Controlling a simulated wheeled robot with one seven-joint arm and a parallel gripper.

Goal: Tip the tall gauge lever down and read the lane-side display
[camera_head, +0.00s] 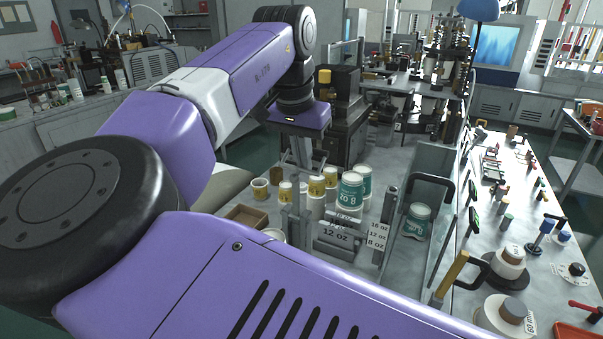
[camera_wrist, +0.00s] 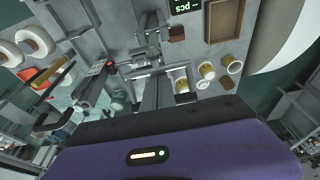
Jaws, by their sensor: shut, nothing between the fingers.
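My gripper (camera_head: 302,158) hangs below my purple wrist, near the middle of the head view. Its narrow fingers, shut and empty, also show in the wrist view (camera_wrist: 157,82). A grey gauge stand (camera_head: 335,233) carries 16 oz, 12 oz and 8 oz labels and slim upright posts. It stands in front of my gripper, on the same bench. A long yellow handle (camera_head: 450,277) slants up by the clear guard at right. I cannot tell which upright is the gauge lever. A dark display (camera_wrist: 185,5) reads PCS in the wrist view.
Teal 8 oz cups (camera_head: 350,192) and yellow-labelled cups (camera_head: 317,187) stand close behind the gauge stand. Another teal cup (camera_head: 417,219) sits right of it. A brown tray (camera_wrist: 223,20) lies nearby. The right-hand bench (camera_head: 530,188) holds small tools and white rolls.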

